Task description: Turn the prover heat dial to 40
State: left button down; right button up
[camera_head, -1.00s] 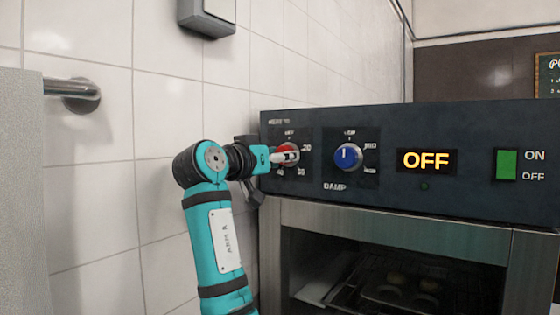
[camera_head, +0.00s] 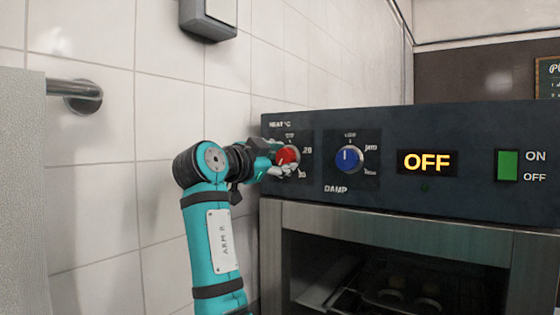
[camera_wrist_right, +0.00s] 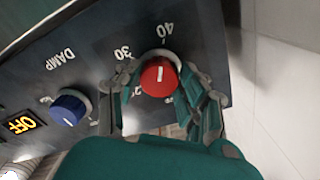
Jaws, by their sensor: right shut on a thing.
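The red heat dial (camera_head: 287,156) is on the left of the prover's dark control panel (camera_head: 440,185). It also shows in the right wrist view (camera_wrist_right: 158,78), with a short white mark on its face. There the mark lines up roughly with the printed 40, while 30 stands to the left. My right gripper (camera_head: 281,168) is shut on the dial, and in the wrist view its fingers (camera_wrist_right: 160,95) sit on either side of it. In the head view the gripper hides the 40. My left gripper is not in view.
A blue damp dial (camera_head: 347,159) sits right of the heat dial. Further right are a display reading OFF (camera_head: 426,161) and a green switch (camera_head: 508,165). The tiled wall (camera_head: 105,190) is close on the left, with a metal rail (camera_head: 75,93).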

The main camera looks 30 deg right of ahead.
jog(key=shift+f+m, duration=0.25)
jog(key=shift+m, duration=0.15)
jog(key=o, duration=1.1)
jog(key=shift+o, duration=0.4)
jog(key=shift+r, duration=0.1)
jog(key=v, duration=1.2)
